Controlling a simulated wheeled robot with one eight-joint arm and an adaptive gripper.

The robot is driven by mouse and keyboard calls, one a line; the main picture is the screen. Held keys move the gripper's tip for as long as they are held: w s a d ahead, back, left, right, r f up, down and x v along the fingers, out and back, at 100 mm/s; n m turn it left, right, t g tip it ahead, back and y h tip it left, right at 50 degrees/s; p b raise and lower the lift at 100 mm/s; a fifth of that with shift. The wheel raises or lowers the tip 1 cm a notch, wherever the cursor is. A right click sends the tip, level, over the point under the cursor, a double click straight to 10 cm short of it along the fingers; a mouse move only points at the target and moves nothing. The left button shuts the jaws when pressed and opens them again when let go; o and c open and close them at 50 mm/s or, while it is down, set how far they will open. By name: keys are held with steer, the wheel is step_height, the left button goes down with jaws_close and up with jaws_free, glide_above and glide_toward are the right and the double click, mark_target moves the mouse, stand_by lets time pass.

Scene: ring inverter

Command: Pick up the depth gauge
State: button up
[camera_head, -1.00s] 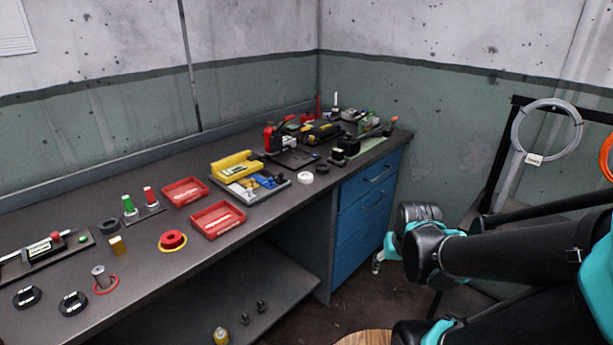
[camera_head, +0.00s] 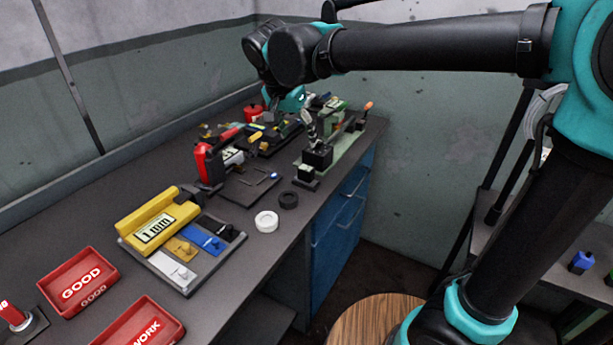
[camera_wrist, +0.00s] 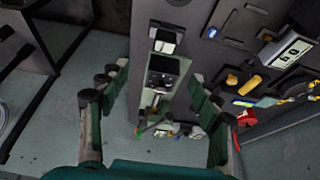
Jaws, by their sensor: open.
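My gripper (camera_wrist: 155,82) is open and empty, pointing down over the far end of the bench. In the head view only part of my teal gripper (camera_head: 289,100) shows below the wrist. I cannot tell for sure which item is the depth gauge. A red and black tool (camera_head: 208,163) with a pale display (camera_head: 233,157) stands left of the gripper. A display unit (camera_wrist: 291,52) also lies at the right of the wrist view. A black block fixture (camera_head: 317,155) on a green base shows between my fingers in the wrist view (camera_wrist: 163,66).
Dark tools with yellow parts (camera_head: 268,138) crowd the back of the bench. A yellow "1 mm" holder (camera_head: 157,222), white ring (camera_head: 266,221), black ring (camera_head: 288,199) and red GOOD tray (camera_head: 78,282) are nearer. Blue drawers (camera_head: 338,215) lie below the right edge.

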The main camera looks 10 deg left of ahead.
mark_target(306, 169)
steer(key=x, duration=1.1)
steer(key=a+x, duration=0.1)
steer(key=x, duration=0.4)
steer(key=shift+d+f, duration=0.1)
steer(key=shift+f, duration=0.3)
steer(key=c, duration=1.5)
steer(key=shift+o, duration=0.2)
steer(key=shift+r, duration=0.15)
